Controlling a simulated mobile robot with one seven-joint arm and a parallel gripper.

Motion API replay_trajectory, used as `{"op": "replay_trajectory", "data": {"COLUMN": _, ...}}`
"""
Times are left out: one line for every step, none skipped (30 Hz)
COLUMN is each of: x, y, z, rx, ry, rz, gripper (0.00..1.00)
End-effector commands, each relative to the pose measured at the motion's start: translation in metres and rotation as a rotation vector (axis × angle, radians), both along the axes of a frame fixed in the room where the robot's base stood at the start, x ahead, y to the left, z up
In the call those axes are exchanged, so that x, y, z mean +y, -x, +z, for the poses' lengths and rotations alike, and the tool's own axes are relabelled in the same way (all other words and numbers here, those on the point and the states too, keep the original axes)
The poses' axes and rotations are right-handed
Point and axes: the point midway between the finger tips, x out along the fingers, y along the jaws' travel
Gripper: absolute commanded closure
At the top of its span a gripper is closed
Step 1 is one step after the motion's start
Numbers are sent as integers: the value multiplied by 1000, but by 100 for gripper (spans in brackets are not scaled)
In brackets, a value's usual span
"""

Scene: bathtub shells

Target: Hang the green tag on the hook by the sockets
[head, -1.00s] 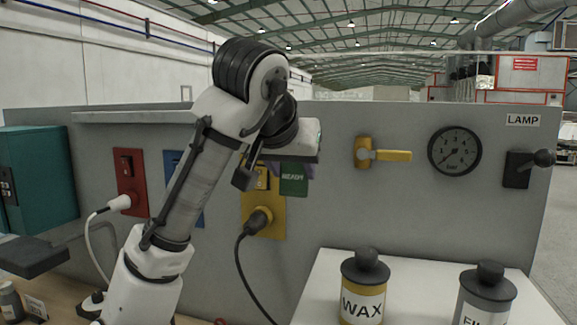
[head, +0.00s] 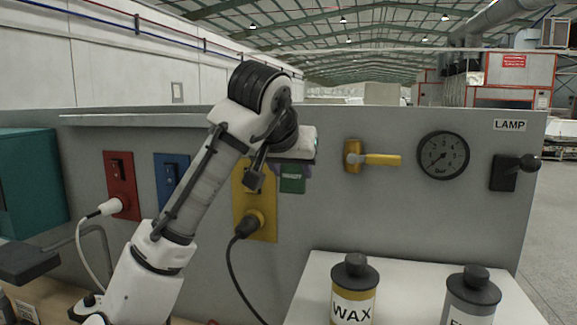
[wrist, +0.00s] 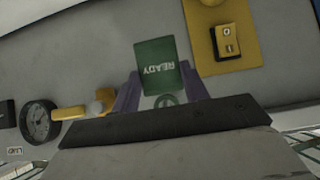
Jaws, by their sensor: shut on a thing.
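The green tag (head: 291,181), marked READY, hangs below my gripper (head: 292,163) in the head view, in front of the grey panel and just right of the yellow socket plate (head: 264,222). In the wrist view the tag (wrist: 160,62) is between the purple fingers of my gripper (wrist: 163,96), which are shut on its ring end. The yellow socket plate (wrist: 222,62) with its switch also shows there. I cannot make out the hook; my gripper and arm cover part of the panel by the sockets.
Red (head: 122,188) and blue (head: 171,178) socket plates are to the left. A yellow valve handle (head: 372,159), a gauge (head: 442,155) and a lamp lever (head: 505,172) are to the right. WAX (head: 354,292) and grey (head: 470,300) bottles stand on a white surface below. A black cable hangs from the yellow socket.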

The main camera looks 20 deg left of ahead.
Motion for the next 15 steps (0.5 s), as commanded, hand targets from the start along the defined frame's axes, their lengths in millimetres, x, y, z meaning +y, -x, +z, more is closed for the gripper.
{"op": "replay_trajectory", "data": {"x": 0, "y": -3, "z": 1, "rx": 0, "ry": 0, "rz": 0, "gripper": 78}}
{"op": "replay_trajectory", "data": {"x": 0, "y": -5, "z": 1, "rx": 0, "ry": 0, "rz": 0, "gripper": 78}}
{"op": "replay_trajectory", "data": {"x": 0, "y": -7, "z": 1, "rx": 0, "ry": 1, "rz": 1, "gripper": 78}}
{"op": "replay_trajectory", "data": {"x": 0, "y": -9, "z": 1, "rx": 1, "ry": 0, "rz": 1, "gripper": 78}}
{"op": "replay_trajectory", "data": {"x": 0, "y": -11, "z": 0, "rx": 1, "ry": 0, "rz": 1, "gripper": 78}}
{"op": "replay_trajectory", "data": {"x": 0, "y": -13, "z": -2, "rx": 0, "ry": 1, "rz": -1, "gripper": 78}}
{"op": "replay_trajectory", "data": {"x": 0, "y": -14, "z": -4, "rx": 0, "ry": 1, "rz": -2, "gripper": 78}}
{"op": "replay_trajectory", "data": {"x": 0, "y": -15, "z": -5, "rx": 0, "ry": 1, "rz": -2, "gripper": 78}}
{"op": "replay_trajectory", "data": {"x": 0, "y": -17, "z": -6, "rx": 0, "ry": 1, "rz": -2, "gripper": 78}}
{"op": "replay_trajectory", "data": {"x": 0, "y": -18, "z": -7, "rx": 0, "ry": 1, "rz": -2, "gripper": 78}}
{"op": "replay_trajectory", "data": {"x": 0, "y": -19, "z": -8, "rx": 0, "ry": 1, "rz": 0, "gripper": 78}}
{"op": "replay_trajectory", "data": {"x": 0, "y": -21, "z": -9, "rx": 0, "ry": 2, "rz": -1, "gripper": 78}}
{"op": "replay_trajectory", "data": {"x": 0, "y": -21, "z": -10, "rx": 0, "ry": 2, "rz": -1, "gripper": 78}}
{"op": "replay_trajectory", "data": {"x": 0, "y": -22, "z": -12, "rx": 1, "ry": 2, "rz": -1, "gripper": 78}}
{"op": "replay_trajectory", "data": {"x": 0, "y": -22, "z": -13, "rx": 0, "ry": 2, "rz": -1, "gripper": 78}}
